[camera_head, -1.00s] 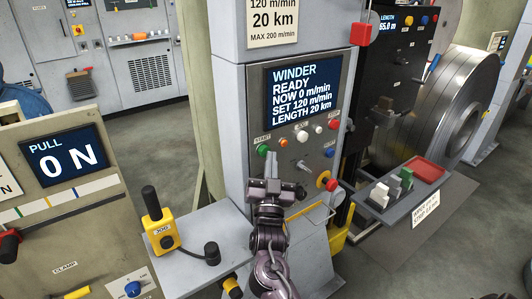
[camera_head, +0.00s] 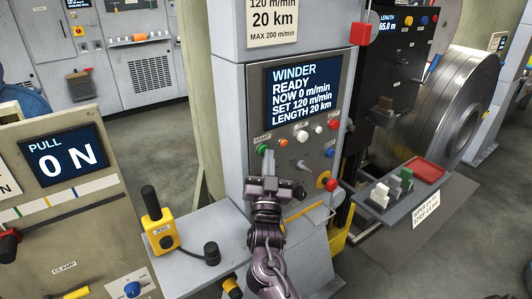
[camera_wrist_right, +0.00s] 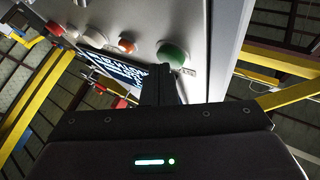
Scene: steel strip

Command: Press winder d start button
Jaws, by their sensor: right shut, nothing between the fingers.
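The green start button (camera_head: 262,149) is on the grey winder panel, at the left of the button row under the winder display (camera_head: 302,91). The display reads READY, NOW 0 m/min, SET 120 m/min. My right gripper (camera_head: 268,156) is shut and empty, its fingertips just below and slightly right of the green button in the head view. In the right wrist view the green button (camera_wrist_right: 172,53) is just beyond my shut fingers (camera_wrist_right: 163,78). I cannot tell whether the tips touch it. My left gripper is not in view.
An orange button (camera_head: 283,142), a white button (camera_head: 302,136) and a red button (camera_head: 334,124) are close by on the panel. Below are a switch (camera_head: 303,165) and a red-yellow knob (camera_head: 327,181). A yellow pendant (camera_head: 163,233) stands on the ledge at left.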

